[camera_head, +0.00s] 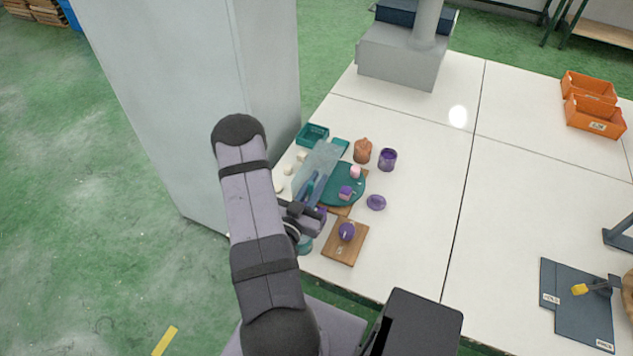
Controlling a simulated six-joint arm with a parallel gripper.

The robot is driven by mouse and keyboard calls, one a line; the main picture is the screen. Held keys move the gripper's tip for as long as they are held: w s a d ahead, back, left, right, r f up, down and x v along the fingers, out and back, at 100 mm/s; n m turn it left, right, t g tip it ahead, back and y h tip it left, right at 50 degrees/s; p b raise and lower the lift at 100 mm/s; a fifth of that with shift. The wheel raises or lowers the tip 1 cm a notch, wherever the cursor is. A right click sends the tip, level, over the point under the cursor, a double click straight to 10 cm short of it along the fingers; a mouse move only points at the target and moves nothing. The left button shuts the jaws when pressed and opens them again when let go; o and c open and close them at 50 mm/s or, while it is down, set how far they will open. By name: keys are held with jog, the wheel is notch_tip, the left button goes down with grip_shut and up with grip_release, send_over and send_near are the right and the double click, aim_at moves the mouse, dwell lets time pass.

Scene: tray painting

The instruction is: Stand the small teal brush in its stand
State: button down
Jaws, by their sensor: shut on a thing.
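My gripper (311,188) is over the left part of the table, beside the round teal tray (352,196). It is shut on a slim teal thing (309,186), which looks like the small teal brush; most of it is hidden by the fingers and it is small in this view. I cannot make out the brush stand for certain. A teal round piece (305,244) shows partly behind my wrist, and a teal open box (312,135) stands at the back left of the group.
A pink piece (355,172) and a purple piece (345,192) are on the tray. A brown jug (362,150), a purple cup (387,159) and a purple lid-like disc (376,202) stand right of it. A wooden board (334,252) bears a purple round thing. The table's middle is clear.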

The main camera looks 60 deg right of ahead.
jog(key=shift+a+f, duration=0.1)
jog(key=shift+f, duration=0.05)
dwell(0.4)
jog(key=c, duration=1.2)
grip_release()
notch_tip(320, 180, up, 6)
jog(key=p, duration=0.4)
